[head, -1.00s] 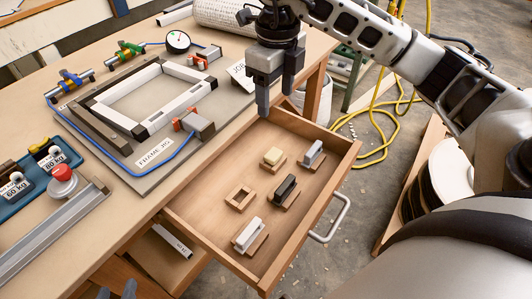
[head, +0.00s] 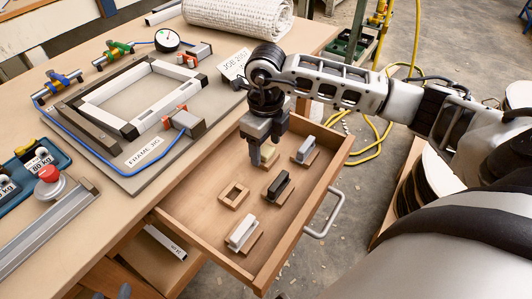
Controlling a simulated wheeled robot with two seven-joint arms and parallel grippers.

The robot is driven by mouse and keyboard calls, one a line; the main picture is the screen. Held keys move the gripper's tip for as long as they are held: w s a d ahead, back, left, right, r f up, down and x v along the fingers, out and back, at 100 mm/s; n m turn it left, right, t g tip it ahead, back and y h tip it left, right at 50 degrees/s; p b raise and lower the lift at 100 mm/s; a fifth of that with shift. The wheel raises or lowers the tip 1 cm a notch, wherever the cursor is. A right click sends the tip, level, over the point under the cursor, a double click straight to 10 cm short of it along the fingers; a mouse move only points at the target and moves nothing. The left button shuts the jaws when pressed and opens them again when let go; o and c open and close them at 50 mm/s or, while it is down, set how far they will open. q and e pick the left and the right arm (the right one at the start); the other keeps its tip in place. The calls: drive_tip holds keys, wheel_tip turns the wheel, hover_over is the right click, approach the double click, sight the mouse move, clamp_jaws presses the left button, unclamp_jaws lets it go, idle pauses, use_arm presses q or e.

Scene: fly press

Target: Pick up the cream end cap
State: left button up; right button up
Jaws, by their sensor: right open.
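The cream end cap (head: 269,154) sits in its wooden holder in the open drawer (head: 199,232), partly hidden by my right gripper. My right gripper (head: 266,150) points down over it, open, with one finger at its left and the other behind it. I cannot tell whether the fingers touch the cap. Only a grey tip of what looks like my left gripper (head: 125,291) shows at the bottom left edge, away from the drawer; its jaws cannot be made out.
A dark cap (head: 279,186), a white cap (head: 242,233) and a grey cap (head: 305,149) stand in holders close by. An empty wooden holder (head: 234,194) lies left of the dark cap. The drawer walls surround them. The frame jig (head: 150,150) is on the bench at left.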

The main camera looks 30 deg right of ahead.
drive_tip(key=shift+f, duration=0.45)
drive_tip(key=c, duration=1)
drive_tip(key=shift+r, duration=0.15)
drive_tip(key=shift+c, duration=0.2)
